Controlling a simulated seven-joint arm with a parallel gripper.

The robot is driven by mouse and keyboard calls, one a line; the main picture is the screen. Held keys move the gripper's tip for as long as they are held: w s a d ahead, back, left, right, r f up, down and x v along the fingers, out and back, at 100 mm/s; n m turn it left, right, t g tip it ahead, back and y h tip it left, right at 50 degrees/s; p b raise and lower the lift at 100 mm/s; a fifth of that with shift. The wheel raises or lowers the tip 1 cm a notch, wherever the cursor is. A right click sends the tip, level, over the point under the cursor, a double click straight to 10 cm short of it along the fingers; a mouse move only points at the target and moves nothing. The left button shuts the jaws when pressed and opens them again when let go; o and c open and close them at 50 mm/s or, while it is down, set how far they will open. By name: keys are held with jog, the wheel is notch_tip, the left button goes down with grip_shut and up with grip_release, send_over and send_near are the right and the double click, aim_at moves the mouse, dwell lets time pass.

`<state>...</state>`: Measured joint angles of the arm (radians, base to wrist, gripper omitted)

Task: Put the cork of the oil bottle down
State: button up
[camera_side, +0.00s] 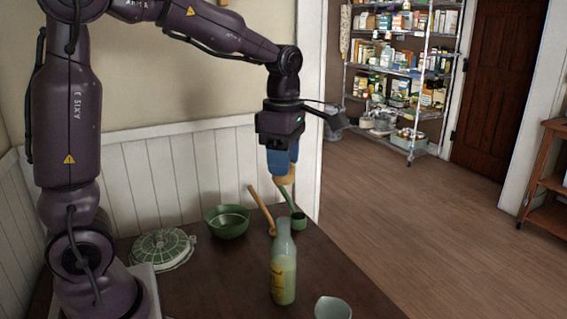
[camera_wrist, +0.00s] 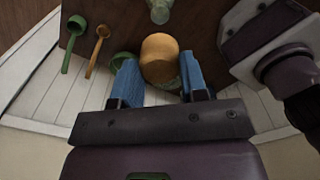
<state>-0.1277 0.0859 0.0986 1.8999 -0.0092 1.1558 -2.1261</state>
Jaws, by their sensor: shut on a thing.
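My gripper (camera_side: 281,172) is shut on the tan cork (camera_side: 286,180), well above the table. In the wrist view, the round cork (camera_wrist: 160,57) sits between the two blue fingers of my gripper (camera_wrist: 158,66). The oil bottle (camera_side: 284,268) stands upright on the table in the side view, pale green glass with a yellowish lower part and a label. Its mouth is open and apart from the cork. A pale glass thing at the top edge of the wrist view is cut off; I cannot tell if it is the bottle.
On the dark table (camera_side: 215,285) are a green bowl (camera_side: 228,222), a green patterned lid-like dish (camera_side: 162,249), a wooden spoon (camera_side: 261,207), a green ladle (camera_side: 299,220) and a pale cup (camera_side: 333,308). Bare tabletop lies left of the bottle. A panelled wall stands behind.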

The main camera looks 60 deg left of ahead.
dwell(0.4)
notch_tip(320, 180, up, 5)
jog(key=shift+r, duration=0.1)
jog(key=s+a, duration=0.4)
jog(key=s, duration=0.6)
jog(key=shift+m, duration=0.4)
jog(key=shift+d+f, duration=0.2)
jog(key=shift+f, duration=17.3)
jog(key=o, duration=1.2)
jog(key=shift+f, duration=0.15)
